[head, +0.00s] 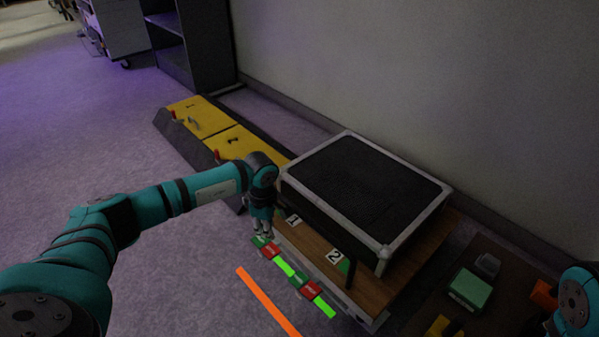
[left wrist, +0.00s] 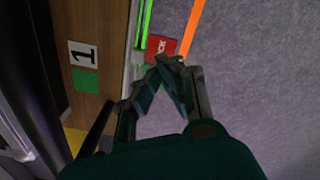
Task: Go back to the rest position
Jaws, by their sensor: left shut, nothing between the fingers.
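My left gripper (head: 264,232) points down at the front edge of a wooden bench (head: 400,290), close to its left end. It is shut and empty. In the left wrist view its fingertips (left wrist: 170,64) meet beside a red label block (left wrist: 160,48); I cannot tell whether they touch it. In the head view, red blocks (head: 312,290) and bright green strips (head: 285,267) line that edge. My right gripper is not in view; only part of my right arm shows at lower right.
A black case (head: 370,185) with pale edges sits on the bench by the wall. Yellow numbered boxes (head: 195,110) stand behind my left arm. A green block (head: 470,288) lies at right. An orange strip (head: 268,302) runs over open floor in front.

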